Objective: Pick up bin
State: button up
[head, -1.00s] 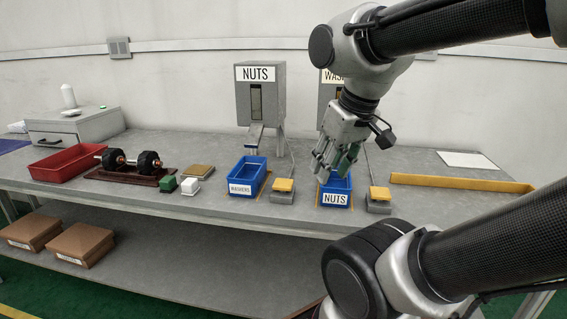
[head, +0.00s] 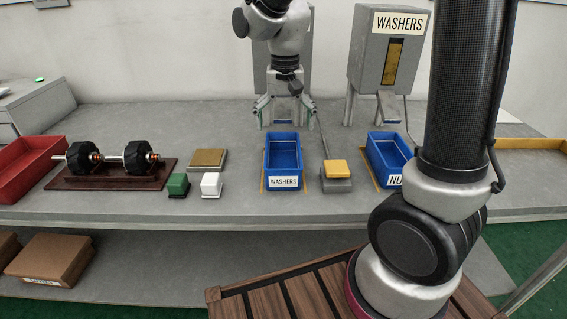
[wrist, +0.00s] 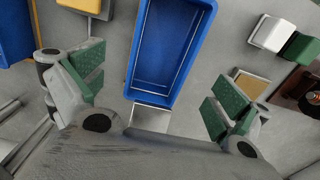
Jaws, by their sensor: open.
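The blue bin labelled WASHERS (head: 283,183) stands on the table, upright and looking empty. In the wrist view this bin (wrist: 142,98) lies in the middle, its near end close to my gripper. My gripper (head: 285,106) is open just behind and above the bin's far end, pointing down. In the wrist view the two green-padded fingers of my gripper (wrist: 157,88) are spread wider than the bin, one on each side, holding nothing. A second blue bin labelled NUTS (head: 388,152) stands to the right, partly hidden by my arm.
A WASHERS dispenser (head: 389,50) stands behind the NUTS bin. Another dispenser is mostly hidden behind my arm. A yellow-topped pedestal (head: 336,170) sits between the bins. Green (head: 177,184) and white (head: 211,183) blocks, a shaft assembly (head: 120,158) and a red tray (head: 20,165) are left.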

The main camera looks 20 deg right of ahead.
send_over(283, 166)
jog(key=f, duration=0.5)
jog(key=s+f, duration=0.1)
jog(key=f, duration=0.2)
jog(key=shift+a+f, duration=0.1)
jog(key=shift+a, duration=0.05)
jog(key=c, duration=1.1)
